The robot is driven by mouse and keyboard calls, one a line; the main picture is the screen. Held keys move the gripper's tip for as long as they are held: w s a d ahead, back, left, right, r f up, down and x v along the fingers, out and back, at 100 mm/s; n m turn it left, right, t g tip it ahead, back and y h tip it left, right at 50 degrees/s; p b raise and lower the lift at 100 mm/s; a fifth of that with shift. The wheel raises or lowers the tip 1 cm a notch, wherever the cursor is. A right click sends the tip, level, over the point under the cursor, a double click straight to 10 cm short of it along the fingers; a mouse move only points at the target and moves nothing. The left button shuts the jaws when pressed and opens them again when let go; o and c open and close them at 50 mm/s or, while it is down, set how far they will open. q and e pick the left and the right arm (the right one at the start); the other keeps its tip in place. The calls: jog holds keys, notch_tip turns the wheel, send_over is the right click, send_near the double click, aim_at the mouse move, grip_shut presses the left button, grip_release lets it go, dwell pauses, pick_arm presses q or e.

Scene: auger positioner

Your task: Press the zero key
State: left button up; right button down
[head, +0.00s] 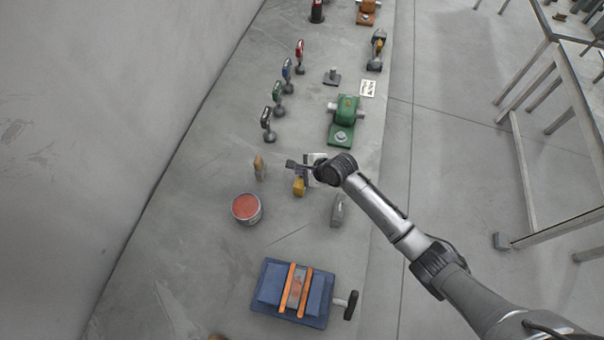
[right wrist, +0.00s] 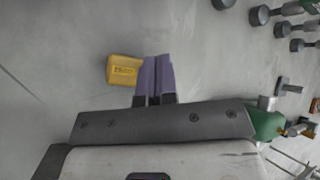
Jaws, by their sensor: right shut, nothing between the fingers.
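A small yellow box-shaped device (head: 299,187) stands on the grey surface in the head view. In the right wrist view the yellow device (right wrist: 124,70) shows a darker yellow panel with small markings; I cannot make out a separate zero key. My right gripper (head: 304,175) is just above and beside the device in the head view, partly hidden by its own wrist. In the right wrist view its purple fingers (right wrist: 157,60) are shut with nothing between them, right of the device. I cannot tell whether they touch it. My left gripper is not in view.
An orange-filled can (head: 246,208), a wood-coloured item (head: 259,168) and a grey wedge-like piece (head: 337,212) stand close around. A blue fixture with orange bars (head: 268,284) is nearer; a green machine (head: 345,120) and several handled tools stand farther off. The left side is clear.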

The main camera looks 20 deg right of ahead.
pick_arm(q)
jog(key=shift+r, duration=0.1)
pick_arm(e)
jog(key=shift+f, duration=0.1)
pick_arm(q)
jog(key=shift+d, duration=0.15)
pick_arm(e)
jog(key=shift+f, duration=0.3)
jog(key=shift+f, duration=0.35)
dwell(0.3)
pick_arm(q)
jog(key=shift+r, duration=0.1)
pick_arm(e)
jog(key=shift+f, duration=0.25)
dwell(0.4)
pick_arm(q)
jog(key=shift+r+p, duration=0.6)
jog(key=shift+p, duration=0.15)
pick_arm(e)
jog(key=shift+r, duration=0.5)
jog(key=shift+r+p, duration=0.6)
jog(key=shift+p, duration=0.2)
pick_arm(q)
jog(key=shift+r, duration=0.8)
